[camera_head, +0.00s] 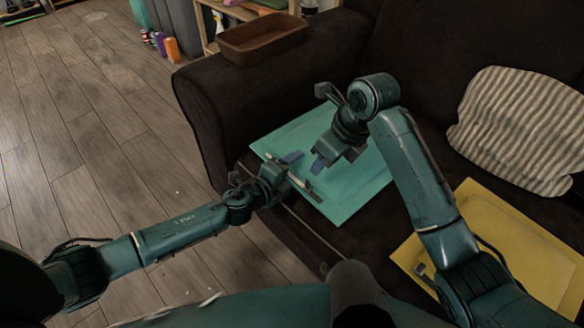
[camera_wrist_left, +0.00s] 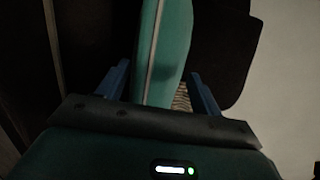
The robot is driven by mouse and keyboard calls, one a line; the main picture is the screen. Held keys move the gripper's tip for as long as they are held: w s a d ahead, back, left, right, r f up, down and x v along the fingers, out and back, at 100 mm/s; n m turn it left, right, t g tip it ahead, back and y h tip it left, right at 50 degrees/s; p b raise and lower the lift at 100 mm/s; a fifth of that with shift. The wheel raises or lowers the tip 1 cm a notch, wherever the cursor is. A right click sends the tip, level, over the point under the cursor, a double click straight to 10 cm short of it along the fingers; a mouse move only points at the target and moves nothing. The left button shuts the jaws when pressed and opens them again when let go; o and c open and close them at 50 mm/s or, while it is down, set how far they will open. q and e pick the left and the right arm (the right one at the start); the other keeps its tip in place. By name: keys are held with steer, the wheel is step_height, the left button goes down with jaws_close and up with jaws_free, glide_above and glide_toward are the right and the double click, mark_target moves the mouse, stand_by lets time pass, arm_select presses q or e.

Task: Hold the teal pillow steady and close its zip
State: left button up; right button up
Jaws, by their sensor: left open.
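The teal pillow (camera_head: 350,190) lies flat on the dark sofa seat. Its front edge faces my left gripper (camera_head: 294,168). In the left wrist view the pillow (camera_wrist_left: 172,50) stands between the two blue fingers of my left gripper (camera_wrist_left: 160,78), which is open around that edge. A pale line, seemingly the zip (camera_wrist_left: 153,50), runs along the edge; I cannot make out its slider. My right gripper (camera_head: 322,162) is above the pillow, pointing down near its front edge. Its finger gap is not clear, and I see nothing in it.
A yellow pillow (camera_head: 520,245) lies at the right on the seat, partly behind my right arm. A striped cushion (camera_head: 515,125) leans on the backrest. A brown tray (camera_head: 262,40) sits on the sofa arm (camera_head: 225,90). Open wooden floor (camera_head: 110,150) is at the left.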

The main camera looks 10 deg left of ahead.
arm_select(q)
steer(key=shift+w+d+f, duration=0.1)
steer(key=shift+w+d, duration=0.05)
steer(key=shift+w, duration=0.25)
